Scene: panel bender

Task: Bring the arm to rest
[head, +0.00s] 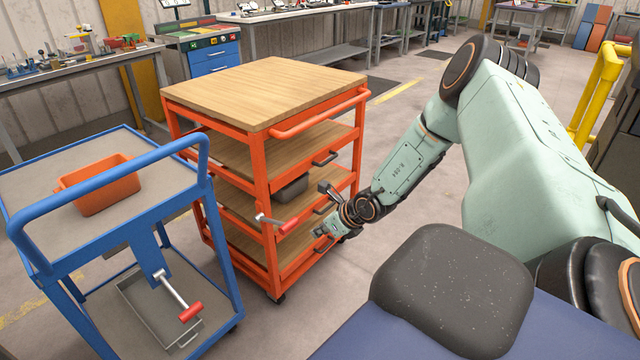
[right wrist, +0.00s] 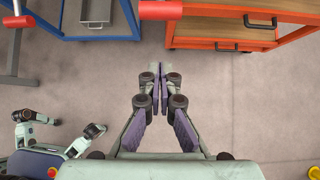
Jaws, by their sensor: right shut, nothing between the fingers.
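My right arm (head: 405,165) reaches from the right side of the head view down toward the orange cart. My right gripper (head: 322,232) is in front of the cart's right side, near a red-handled lever (head: 288,226); the gap between them is hard to judge in the head view. In the right wrist view the fingers (right wrist: 158,78) are together and empty above bare floor. The red handle (right wrist: 160,10) shows beyond the fingertips there, apart from them. My left gripper is not in view.
The orange cart (head: 265,130) has wooden shelves and a dark grey bin (head: 292,188). A blue cart (head: 40,190) at left carries an orange bin (head: 105,190) and has another red-handled lever (head: 188,308). A yellow rail (head: 600,85) stands at right. Floor between my arm and body is clear.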

